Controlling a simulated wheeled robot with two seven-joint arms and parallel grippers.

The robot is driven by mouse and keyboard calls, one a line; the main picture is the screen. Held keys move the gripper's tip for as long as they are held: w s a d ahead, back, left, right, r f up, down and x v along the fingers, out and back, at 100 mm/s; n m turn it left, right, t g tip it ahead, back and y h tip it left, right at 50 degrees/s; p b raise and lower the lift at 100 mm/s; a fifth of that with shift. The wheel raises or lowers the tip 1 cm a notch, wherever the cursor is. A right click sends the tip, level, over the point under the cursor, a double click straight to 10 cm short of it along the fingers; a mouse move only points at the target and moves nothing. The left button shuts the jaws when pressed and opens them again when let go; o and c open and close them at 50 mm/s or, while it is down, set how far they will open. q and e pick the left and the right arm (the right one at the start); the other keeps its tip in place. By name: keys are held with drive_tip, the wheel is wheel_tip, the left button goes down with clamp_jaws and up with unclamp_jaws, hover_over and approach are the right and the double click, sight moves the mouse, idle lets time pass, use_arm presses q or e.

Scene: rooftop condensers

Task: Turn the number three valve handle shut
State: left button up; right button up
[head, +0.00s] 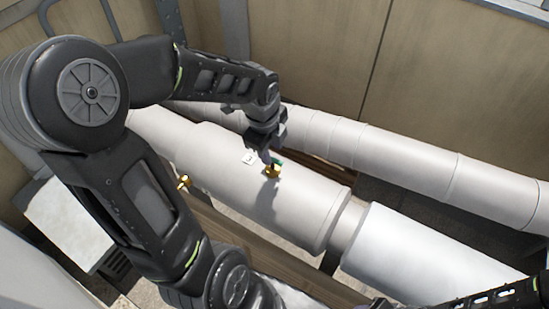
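A brass valve (272,171) with a small green handle (277,161) stands on top of the thick white pipe (310,205). A white tag (249,158) lies on the pipe just left of it; its marking is too small to read. My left gripper (267,155) points down right at the green handle and partly hides it. I cannot tell whether its fingers are open or shut, or whether they touch the handle. A second brass fitting (184,182) shows on the pipe's near side at left. My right arm shows only at the bottom right edge; its gripper is not visible.
A second white pipe (410,165) runs behind, along a tan panel wall (320,60). A wooden beam (235,232) lies along the near side of the thick pipe. A pale box (65,220) stands at left. Space above the pipe's right part is clear.

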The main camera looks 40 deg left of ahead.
sight(274, 159)
use_arm(q)
drive_tip(key=f, duration=0.2)
drive_tip(key=w+f, duration=0.1)
drive_tip(key=f, duration=0.3)
drive_tip(key=shift+w+a+f, duration=0.25)
drive_tip(key=shift+w+a, duration=0.05)
drive_tip(key=shift+w, duration=0.1)
drive_tip(key=shift+s+d, duration=0.1)
drive_tip(key=shift+d, duration=0.05)
drive_tip(key=shift+c, duration=1.2)
clamp_jaws()
